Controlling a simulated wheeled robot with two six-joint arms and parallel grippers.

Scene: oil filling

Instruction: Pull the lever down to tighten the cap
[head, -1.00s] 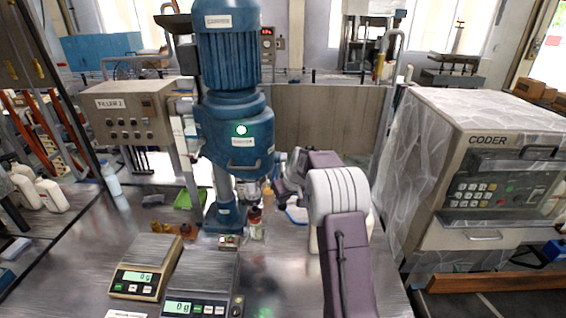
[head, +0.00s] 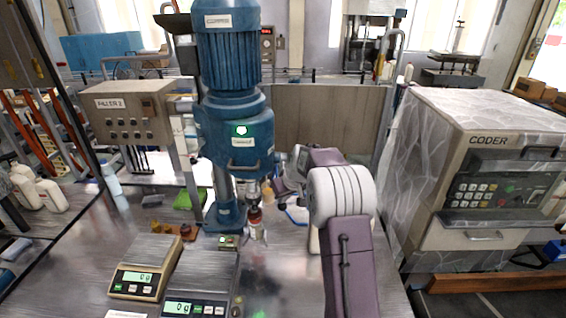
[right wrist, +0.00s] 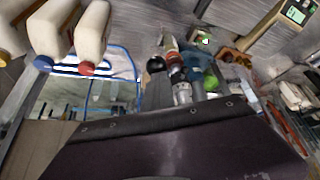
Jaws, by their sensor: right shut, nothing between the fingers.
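The blue capping machine (head: 235,130) stands upright on the bench in the head view, its green light lit. A small bottle (head: 256,228) with a reddish top stands beneath its metal chuck (head: 250,188). A curved handle (head: 245,167) shows on the front of the machine's lower housing. My right gripper (head: 284,190) is shut and empty, just right of the bottle and chuck, and its fingertips are hard to make out. In the right wrist view, tilted upside down, the chuck (right wrist: 183,92) and a black knob (right wrist: 155,64) show close by. My left gripper is out of view.
Two scales (head: 140,283) sit at the front left of the machine. A filler box (head: 130,112) stands behind left, and a wrapped coder (head: 490,170) stands at the right. White bottles (head: 50,195) stand at the far left. Bare bench lies in front of the bottle.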

